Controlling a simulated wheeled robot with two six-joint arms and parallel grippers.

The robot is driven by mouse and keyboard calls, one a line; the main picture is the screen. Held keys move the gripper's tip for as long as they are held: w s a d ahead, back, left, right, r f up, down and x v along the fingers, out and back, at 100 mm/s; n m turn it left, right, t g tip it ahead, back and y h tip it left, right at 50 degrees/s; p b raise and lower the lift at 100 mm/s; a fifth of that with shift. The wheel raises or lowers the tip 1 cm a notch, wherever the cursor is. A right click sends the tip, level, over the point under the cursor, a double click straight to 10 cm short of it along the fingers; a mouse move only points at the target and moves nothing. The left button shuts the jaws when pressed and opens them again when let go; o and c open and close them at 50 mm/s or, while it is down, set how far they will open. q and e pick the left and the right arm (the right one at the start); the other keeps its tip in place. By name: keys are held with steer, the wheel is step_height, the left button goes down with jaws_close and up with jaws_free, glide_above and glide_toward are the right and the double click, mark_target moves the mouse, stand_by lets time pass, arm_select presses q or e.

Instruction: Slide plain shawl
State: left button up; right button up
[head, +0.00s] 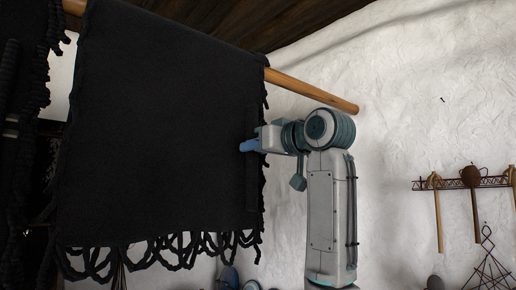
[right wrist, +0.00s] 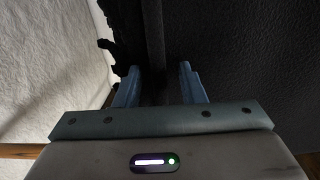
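The plain black shawl (head: 160,130) hangs over a wooden rod (head: 310,90), with a looped fringe along its lower edge. A dark upright strip (head: 251,185) runs down near its right edge. My right gripper (head: 246,146) is at this edge, at about mid height. In the right wrist view, its two blue fingers (right wrist: 159,82) stand apart, with the dark strip (right wrist: 154,35) running between them. A gap shows beside the strip, so the fingers do not look closed on it. My left gripper is not in view.
Another dark fringed cloth (head: 18,110) hangs at the far left. A white rough wall (head: 420,100) lies behind and to the right. A rack (head: 460,183) with hanging wooden utensils is on that wall. The space between my right arm and the rack looks clear.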

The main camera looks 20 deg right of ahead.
steer(key=b+v, duration=0.4)
steer(key=v, duration=0.6)
steer(key=shift+s+b, duration=0.35)
steer(key=shift+b, duration=0.05)
steer(key=shift+d+f, duration=0.1)
steer(key=shift+d, duration=0.05)
